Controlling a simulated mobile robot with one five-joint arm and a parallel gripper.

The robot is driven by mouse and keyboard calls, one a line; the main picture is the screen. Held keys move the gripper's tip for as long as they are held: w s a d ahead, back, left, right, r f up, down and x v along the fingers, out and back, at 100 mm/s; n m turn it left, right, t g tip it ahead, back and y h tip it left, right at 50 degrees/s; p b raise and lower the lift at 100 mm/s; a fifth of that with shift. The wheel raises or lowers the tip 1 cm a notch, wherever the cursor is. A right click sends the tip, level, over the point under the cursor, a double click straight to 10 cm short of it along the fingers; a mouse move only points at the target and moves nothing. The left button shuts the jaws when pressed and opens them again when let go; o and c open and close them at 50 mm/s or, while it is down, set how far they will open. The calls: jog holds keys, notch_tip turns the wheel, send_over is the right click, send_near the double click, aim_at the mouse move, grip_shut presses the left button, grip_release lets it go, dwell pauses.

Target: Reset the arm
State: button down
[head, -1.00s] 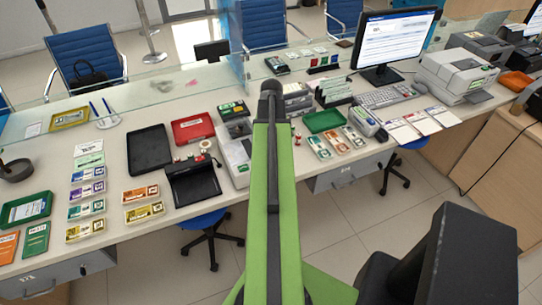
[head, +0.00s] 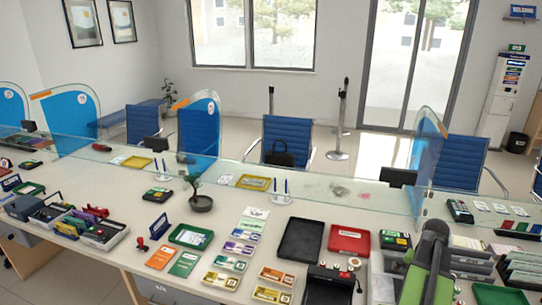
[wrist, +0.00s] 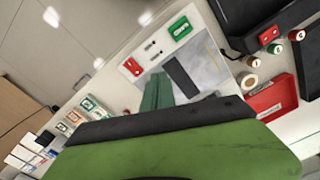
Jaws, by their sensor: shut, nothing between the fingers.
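My arm shows at the lower right of the head view, a green link with a dark rounded top (head: 435,238) rising in front of the counter (head: 340,202). My gripper is not visible in the head view. In the wrist view my gripper (wrist: 160,122) fills the bottom as a broad green and black shape, close to the camera. It is shut, and nothing shows held in it. Behind it lies the counter top, seen at a slant, with a pale machine (wrist: 205,58) beyond the gripper's dark edge.
A black tray (head: 300,240) and a red tray (head: 349,240) lie left of my arm. A potted plant (head: 201,203) and several banknote bundles stand farther left. A glass screen (head: 330,190) runs along the counter's far side. Bare counter shows at the left middle.

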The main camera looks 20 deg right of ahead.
jog(key=w+a+n, duration=0.3)
jog(key=w+a, duration=0.6)
jog(key=a, duration=0.4)
jog(key=w+a+n, duration=0.3)
jog(key=w+a, duration=0.5)
jog(key=a, duration=0.4)
jog(key=a+n, duration=0.6)
jog(key=a, duration=1.7)
jog(key=shift+w+a+f, duration=0.15)
jog(key=shift+a+f, duration=0.05)
jog(key=shift+f, duration=0.05)
